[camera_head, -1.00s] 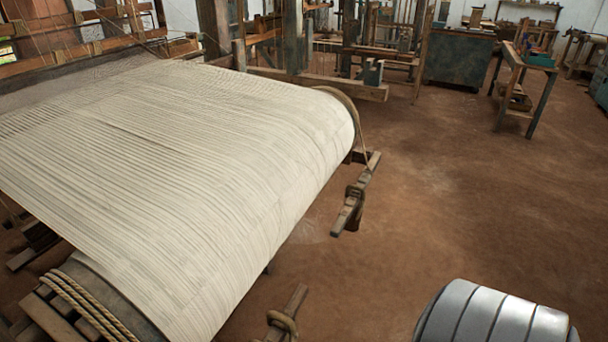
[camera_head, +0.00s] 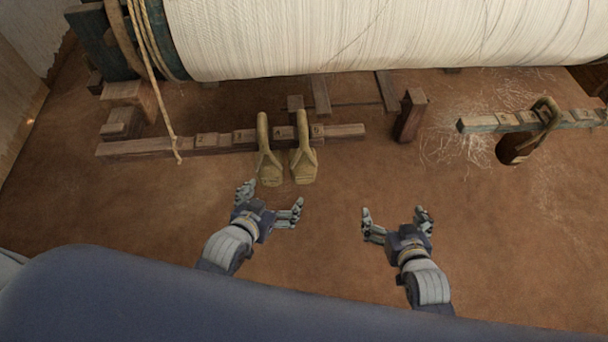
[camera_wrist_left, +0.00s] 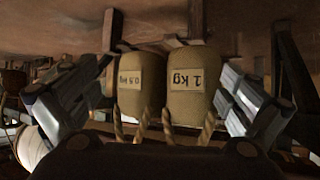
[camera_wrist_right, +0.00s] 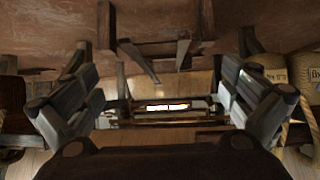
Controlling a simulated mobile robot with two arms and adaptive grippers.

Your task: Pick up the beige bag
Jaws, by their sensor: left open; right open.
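Two beige bags hang side by side by rope loops at the wooden beam below the loom. The left one (camera_head: 270,175) and the right one (camera_head: 304,170) look alike in the head view. In the left wrist view one bag (camera_wrist_left: 135,95) is labelled 0.5 kg and the other (camera_wrist_left: 192,95) 1 kg, both seen between the spread fingers. My left gripper (camera_head: 272,197) is open and empty, just in front of the bags in the head view. My right gripper (camera_head: 394,212) is open and empty, over floor right of them. Bags also show at the right wrist view's right edge (camera_wrist_right: 268,72).
The slotted left beam (camera_head: 220,139) carries the bags. A darker bag (camera_head: 516,148) hangs from another beam (camera_head: 490,123) at right. The white warp roll (camera_head: 390,35) spans above, with a rope (camera_head: 158,90) dangling at left. Floor around my grippers is clear.

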